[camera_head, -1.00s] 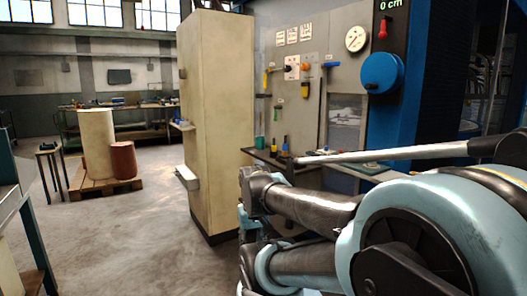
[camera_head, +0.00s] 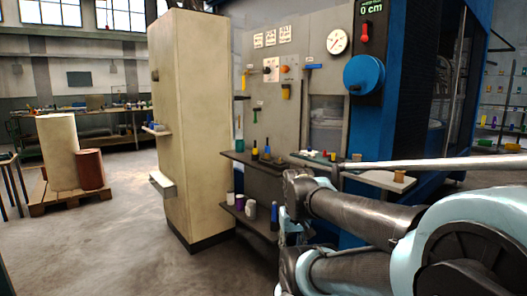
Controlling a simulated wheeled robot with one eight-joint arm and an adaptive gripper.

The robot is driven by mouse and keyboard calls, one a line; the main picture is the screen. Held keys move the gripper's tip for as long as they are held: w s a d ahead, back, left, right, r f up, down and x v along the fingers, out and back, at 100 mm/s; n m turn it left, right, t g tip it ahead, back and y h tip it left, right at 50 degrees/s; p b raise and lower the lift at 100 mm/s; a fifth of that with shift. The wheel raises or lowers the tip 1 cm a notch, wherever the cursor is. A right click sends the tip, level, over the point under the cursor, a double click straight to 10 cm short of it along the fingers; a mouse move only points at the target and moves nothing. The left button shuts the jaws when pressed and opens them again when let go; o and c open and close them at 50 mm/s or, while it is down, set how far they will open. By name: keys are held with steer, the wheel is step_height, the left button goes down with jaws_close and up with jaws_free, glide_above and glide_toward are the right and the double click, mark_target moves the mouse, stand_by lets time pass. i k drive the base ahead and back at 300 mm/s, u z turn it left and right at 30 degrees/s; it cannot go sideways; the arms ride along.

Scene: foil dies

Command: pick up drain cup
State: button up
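I cannot tell for certain which thing is the drain cup. Several small cup-like containers stand on a low dark shelf (camera_head: 262,226) right of the beige cabinet, among them a white cup (camera_head: 250,209) and a purple and white one (camera_head: 239,203). A small tan cup-like piece (camera_head: 399,176) stands on the light ledge at the right. My arm fills the lower right, folded, and hides part of the shelves and ledge. My gripper cannot be made out in this view.
The tall beige cabinet (camera_head: 190,125) with small side trays stands left of the shelves. A blue machine (camera_head: 415,100) with a round blue wheel (camera_head: 364,75) stands behind my arm. A pallet (camera_head: 62,203) with two cylinders is far left. The floor (camera_head: 110,245) at front left is clear.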

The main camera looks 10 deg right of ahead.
mark_target(239, 144)
steer(key=z, duration=0.1)
steer(key=i, duration=1)
steer(key=u, duration=0.05)
